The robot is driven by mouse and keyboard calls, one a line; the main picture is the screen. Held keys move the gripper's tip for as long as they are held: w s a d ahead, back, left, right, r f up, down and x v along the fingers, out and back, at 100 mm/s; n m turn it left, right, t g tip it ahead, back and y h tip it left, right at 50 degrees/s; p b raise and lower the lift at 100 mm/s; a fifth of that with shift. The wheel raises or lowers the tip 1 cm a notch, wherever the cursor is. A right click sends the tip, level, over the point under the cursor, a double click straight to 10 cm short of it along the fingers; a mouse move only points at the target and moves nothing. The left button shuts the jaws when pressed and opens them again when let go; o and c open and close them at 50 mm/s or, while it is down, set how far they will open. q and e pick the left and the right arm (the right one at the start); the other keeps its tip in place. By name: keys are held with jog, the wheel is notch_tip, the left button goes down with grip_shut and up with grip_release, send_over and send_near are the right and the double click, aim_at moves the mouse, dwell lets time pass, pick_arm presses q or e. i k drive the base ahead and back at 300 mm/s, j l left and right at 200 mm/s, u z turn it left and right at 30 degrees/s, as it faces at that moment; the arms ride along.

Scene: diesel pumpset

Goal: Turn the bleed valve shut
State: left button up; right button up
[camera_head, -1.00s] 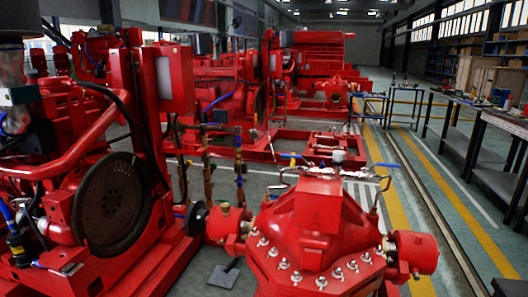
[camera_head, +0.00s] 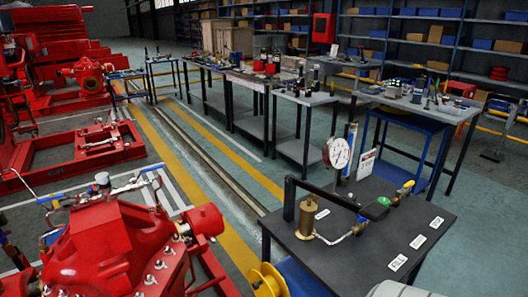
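A dark bench (camera_head: 350,262) at the lower right carries a small pump rig. The rig has a brass cylinder (camera_head: 307,217), a long black lever (camera_head: 330,192), a round white-faced gauge (camera_head: 337,152) and a hose running to a fitting with a green part (camera_head: 383,201) and a yellow-handled valve (camera_head: 405,188). I cannot tell for sure which valve is the bleed valve, or whether it is open or shut. White labels (camera_head: 397,262) lie on the bench top; their text is hard to read.
A yellow reel-like thing (camera_head: 268,280) is at the bottom edge. Further tables with tools (camera_head: 425,105) and blue-binned shelves (camera_head: 450,30) stand behind. A striped floor lane (camera_head: 225,175) runs clear between pump and benches.

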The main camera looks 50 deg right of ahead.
aim_at(383, 200)
jog(key=z, duration=2.35)
